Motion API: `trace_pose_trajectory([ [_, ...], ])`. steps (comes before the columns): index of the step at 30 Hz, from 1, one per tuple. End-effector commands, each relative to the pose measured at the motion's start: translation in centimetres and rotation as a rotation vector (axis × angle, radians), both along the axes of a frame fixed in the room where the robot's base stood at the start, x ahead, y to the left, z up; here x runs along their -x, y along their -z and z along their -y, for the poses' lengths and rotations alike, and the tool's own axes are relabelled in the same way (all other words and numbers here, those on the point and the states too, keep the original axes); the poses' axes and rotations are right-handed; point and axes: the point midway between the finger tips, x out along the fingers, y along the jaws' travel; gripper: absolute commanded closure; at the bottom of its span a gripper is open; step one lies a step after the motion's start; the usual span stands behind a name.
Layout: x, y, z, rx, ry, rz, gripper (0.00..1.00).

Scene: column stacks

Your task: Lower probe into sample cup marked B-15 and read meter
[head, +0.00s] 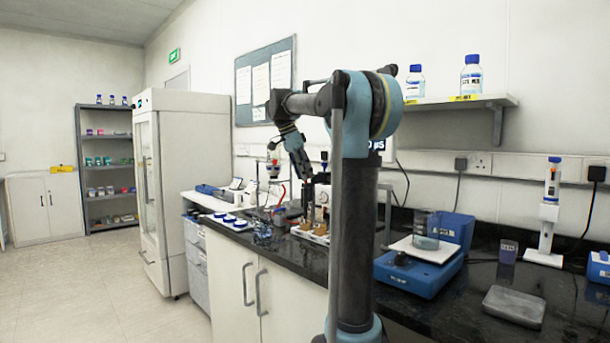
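My arm reaches over the black bench, and my gripper (307,200) points down among small items near the back of the bench. It is small and partly blocked by my own arm, so I cannot tell whether its fingers are open or shut. Just below it, small cups with brown contents (319,229) stand in a pale tray (303,237). The cup labels are too small to read, so B-15 cannot be picked out. I cannot make out the probe or a meter reading; my upright arm link hides part of the bench there.
A blue stirrer-like device (408,281) with a glass beaker (425,231) stands right of my arm. Farther right are a grey slab (514,306) and a pipette on a white stand (547,212). Blue-rimmed dishes (238,223) sit left. A shelf (450,103) holds bottles above.

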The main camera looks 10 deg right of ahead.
Motion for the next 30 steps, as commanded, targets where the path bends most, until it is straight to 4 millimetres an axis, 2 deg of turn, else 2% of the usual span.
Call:
trace_pose_trajectory([
  [1,0.0,0.0,0.0,0.000,0.000,0.000,0.90],
  [3,0.0,0.0,0.0,0.000,0.000,0.000,1.00],
  [8,-0.1,0.0,0.1,0.000,0.000,0.002,1.00],
  [11,-0.2,-0.7,0.1,0.000,0.000,0.002,1.00],
  [21,-0.3,-5.5,0.2,-0.001,0.001,0.003,1.00],
  [30,-0.3,-6.3,0.2,0.001,0.000,0.005,1.00],
])
